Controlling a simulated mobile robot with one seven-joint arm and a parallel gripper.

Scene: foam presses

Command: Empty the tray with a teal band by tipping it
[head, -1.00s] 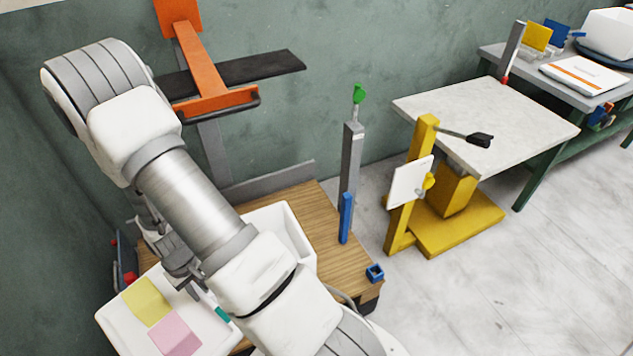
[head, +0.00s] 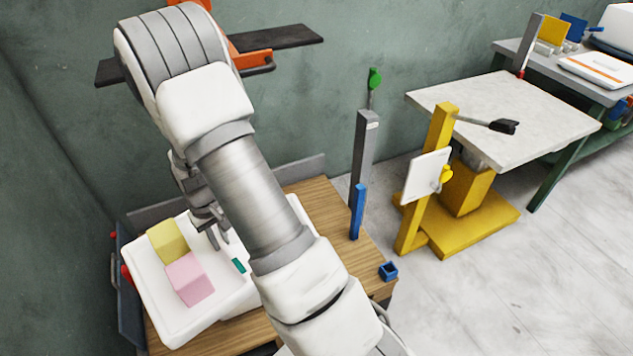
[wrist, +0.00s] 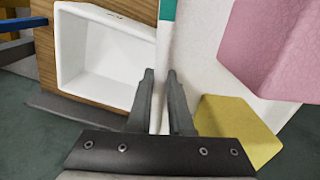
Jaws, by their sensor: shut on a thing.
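The white tray with a teal band (head: 175,322) is at the lower left in the head view, over the wooden bench top. It holds a yellow foam block (head: 167,242) and a pink foam block (head: 188,277). The teal band (head: 238,265) shows on its right side, and also at the top of the wrist view (wrist: 167,9). My gripper (head: 216,234) is shut on the tray's wall beside the band; in the wrist view its fingers (wrist: 159,78) straddle that white edge. Both blocks are right of the fingers there. My arm hides part of the tray. I cannot tell its exact height.
A second white tray (wrist: 108,55), empty, is on the wooden bench top (head: 335,235), mostly behind my arm in the head view. A grey post, a blue upright (head: 357,212) and a small blue holder (head: 388,270) stand at the bench's right. A yellow press (head: 440,170) stands beyond.

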